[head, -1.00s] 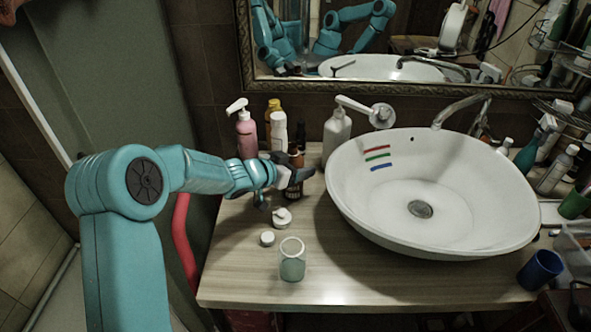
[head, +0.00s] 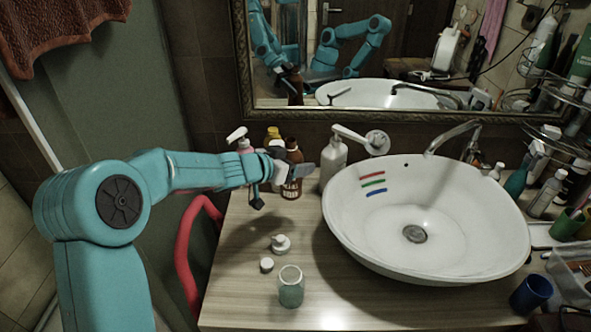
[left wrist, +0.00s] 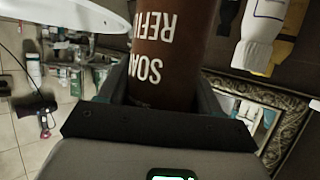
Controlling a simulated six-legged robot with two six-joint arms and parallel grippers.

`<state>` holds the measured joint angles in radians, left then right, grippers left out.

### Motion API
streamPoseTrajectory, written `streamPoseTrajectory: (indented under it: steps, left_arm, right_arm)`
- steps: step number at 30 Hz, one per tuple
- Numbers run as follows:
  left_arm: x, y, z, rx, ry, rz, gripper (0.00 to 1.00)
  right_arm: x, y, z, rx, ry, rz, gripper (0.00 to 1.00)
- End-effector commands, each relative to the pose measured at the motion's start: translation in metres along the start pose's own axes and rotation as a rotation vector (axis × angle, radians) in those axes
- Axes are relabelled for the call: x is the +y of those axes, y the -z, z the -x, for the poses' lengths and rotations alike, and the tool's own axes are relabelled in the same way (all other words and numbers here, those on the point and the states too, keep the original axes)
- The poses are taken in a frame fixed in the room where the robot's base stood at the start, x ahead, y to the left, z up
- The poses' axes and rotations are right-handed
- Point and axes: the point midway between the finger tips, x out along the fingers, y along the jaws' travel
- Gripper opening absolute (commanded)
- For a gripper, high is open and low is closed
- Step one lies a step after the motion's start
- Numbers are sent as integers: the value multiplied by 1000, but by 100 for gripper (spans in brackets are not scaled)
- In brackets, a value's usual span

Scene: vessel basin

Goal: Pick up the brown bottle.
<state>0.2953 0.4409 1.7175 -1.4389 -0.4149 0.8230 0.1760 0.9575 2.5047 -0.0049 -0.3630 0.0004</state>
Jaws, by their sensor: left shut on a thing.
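The brown bottle (head: 292,170) has white lettering and is upright in my left gripper (head: 291,173), which is shut on it. The bottle appears lifted off the counter, in front of the other bottles. In the left wrist view the bottle (left wrist: 168,55) fills the space between the two fingers (left wrist: 160,100), with "SOAP REFILL" printed on it. The gripper hides part of the bottle's side in the head view. My right gripper is not directly in view.
A white pump bottle (head: 333,165) is to the right, beside the sink (head: 470,245). A glass jar (head: 291,290) and small white caps (head: 267,265) stand on the counter (head: 240,300).

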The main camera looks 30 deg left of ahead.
Motion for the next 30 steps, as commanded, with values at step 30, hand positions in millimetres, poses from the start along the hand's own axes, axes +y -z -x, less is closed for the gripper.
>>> streamPoseTrajectory:
  steps: [30]
  left_arm:
    - [0, 86, 36, 2, 1, -1, 25]
  right_arm:
    - [-18, -1, 51, 0, 0, 0, 89]
